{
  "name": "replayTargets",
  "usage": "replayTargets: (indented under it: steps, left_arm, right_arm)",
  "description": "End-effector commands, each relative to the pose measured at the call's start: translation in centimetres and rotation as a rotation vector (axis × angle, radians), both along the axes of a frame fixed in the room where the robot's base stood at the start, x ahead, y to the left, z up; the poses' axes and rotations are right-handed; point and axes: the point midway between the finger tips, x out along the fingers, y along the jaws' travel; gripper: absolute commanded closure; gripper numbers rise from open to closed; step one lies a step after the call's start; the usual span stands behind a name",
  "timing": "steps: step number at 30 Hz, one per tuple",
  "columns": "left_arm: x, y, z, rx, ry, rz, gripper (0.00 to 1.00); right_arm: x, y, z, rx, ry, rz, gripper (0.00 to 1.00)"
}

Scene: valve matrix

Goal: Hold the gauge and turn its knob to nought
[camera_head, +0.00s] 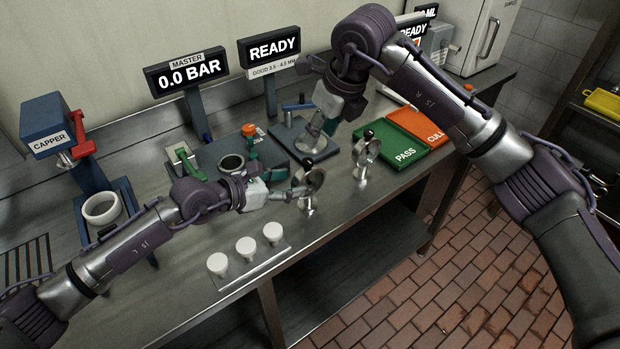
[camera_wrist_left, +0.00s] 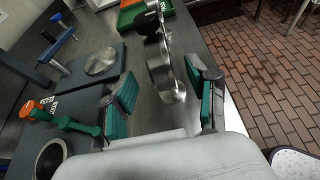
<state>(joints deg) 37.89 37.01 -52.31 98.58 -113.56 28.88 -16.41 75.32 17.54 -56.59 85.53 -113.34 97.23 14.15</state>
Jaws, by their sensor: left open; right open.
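A silver gauge (camera_head: 312,181) with a round dial and a black knob (camera_head: 308,162) stands upright on a stem near the bench's front edge. My left gripper (camera_head: 288,186) is open at its left side. In the left wrist view the gauge's metal ring (camera_wrist_left: 163,68) shows edge-on between the spread green-padded fingers (camera_wrist_left: 160,95), apart from both pads as far as I can see. The dial reading is not legible. A second similar gauge (camera_head: 366,152) stands to the right. My right gripper (camera_head: 337,118) is open and points down over a blue fixture.
A master display (camera_head: 188,72) reads 0.0 BAR; another display (camera_head: 272,50) reads READY. A blue fixture (camera_head: 291,143) lies below my right gripper. Green PASS (camera_head: 397,152) and orange CULL (camera_head: 421,127) trays lie right. Several white knobs (camera_head: 246,246) stand at the front edge.

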Motion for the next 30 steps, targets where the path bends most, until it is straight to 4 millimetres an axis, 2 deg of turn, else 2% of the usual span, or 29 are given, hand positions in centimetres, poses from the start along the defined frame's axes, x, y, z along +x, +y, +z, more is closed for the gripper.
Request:
replayTargets:
  steps: [6,12,18,26,30]
  left_arm:
    - [2.4,-3.4,-1.6,-0.002,0.002,-0.001,0.42]
    - [3.9,-5.5,-2.8,-0.001,0.001,-0.001,0.42]
    - [4.6,-6.4,-3.2,0.000,0.001,-0.002,0.42]
    - [4.6,-6.4,-3.3,0.000,0.001,-0.002,0.42]
    - [4.6,-6.4,-3.3,0.001,0.001,-0.001,0.62]
  right_arm:
    - [0.0,0.0,0.0,0.000,0.000,0.000,0.58]
    - [0.0,0.0,0.0,0.000,0.000,0.000,0.58]
    - [0.0,0.0,0.0,0.000,0.000,0.000,0.58]
    - [0.0,0.0,0.0,0.000,0.000,0.000,0.58]
    - [0.0,0.0,0.0,0.000,0.000,0.000,0.58]
